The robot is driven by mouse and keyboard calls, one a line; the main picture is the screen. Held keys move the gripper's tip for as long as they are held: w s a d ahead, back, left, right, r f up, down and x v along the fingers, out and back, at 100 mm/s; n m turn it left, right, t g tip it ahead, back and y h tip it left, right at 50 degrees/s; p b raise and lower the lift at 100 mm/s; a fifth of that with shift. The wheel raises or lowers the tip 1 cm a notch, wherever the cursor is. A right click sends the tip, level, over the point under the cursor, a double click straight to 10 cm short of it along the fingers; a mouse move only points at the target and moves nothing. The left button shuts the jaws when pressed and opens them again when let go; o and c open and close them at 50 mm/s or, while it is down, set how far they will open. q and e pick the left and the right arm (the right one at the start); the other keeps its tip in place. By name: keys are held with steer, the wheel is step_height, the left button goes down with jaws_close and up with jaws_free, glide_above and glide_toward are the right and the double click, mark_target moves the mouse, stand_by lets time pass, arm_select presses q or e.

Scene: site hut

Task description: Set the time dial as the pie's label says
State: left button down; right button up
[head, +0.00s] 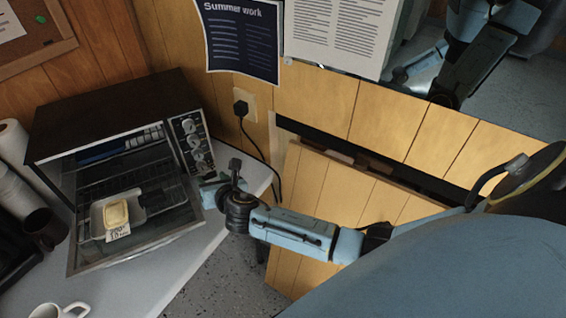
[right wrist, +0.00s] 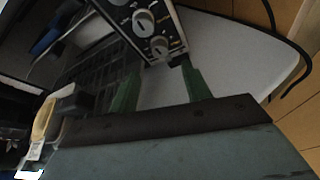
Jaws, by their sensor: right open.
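The oven (head: 105,110) stands on the counter at the left of the head view, its door (head: 150,235) folded down. The pie (head: 116,213) lies in a tray (head: 97,222) at the oven's open front. Its label (head: 118,232) hangs at the near side; I cannot read its print surely. Several dials sit in a column on the oven's right panel (head: 190,140). The lowest dial (right wrist: 158,47) shows in the right wrist view, below another dial (right wrist: 143,22). My right gripper (right wrist: 160,72) is open and empty, its fingers just short of the lowest dial. My left gripper is out of view.
A black cable (head: 262,150) runs from the wall socket (head: 243,104) behind my right gripper. A white mug (head: 58,310), a dark mug (head: 45,228) and paper rolls (head: 12,160) stand on the counter. The counter right of the oven is clear.

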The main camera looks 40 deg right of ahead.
steer(key=p+v, duration=0.1)
steer(key=v, duration=0.5)
steer(key=s+d+f+m+g+b, duration=0.1)
steer(key=s+d+f+m+g, duration=0.1)
steer(key=s+f+m, duration=0.3)
steer(key=s+d+f+m+g+b, duration=0.1)
steer(key=s+f+m, duration=0.4)
steer(key=f, duration=0.9)
steer(key=s+d+f+m+g+b, duration=0.2)
steer(key=s+f, duration=0.4)
steer(key=f, duration=0.3)
steer(key=shift+d+f+m+g, duration=0.35)
steer(key=shift+d+m+g, duration=0.65)
steer(key=shift+m, duration=0.4)
steer(key=shift+d, duration=0.1)
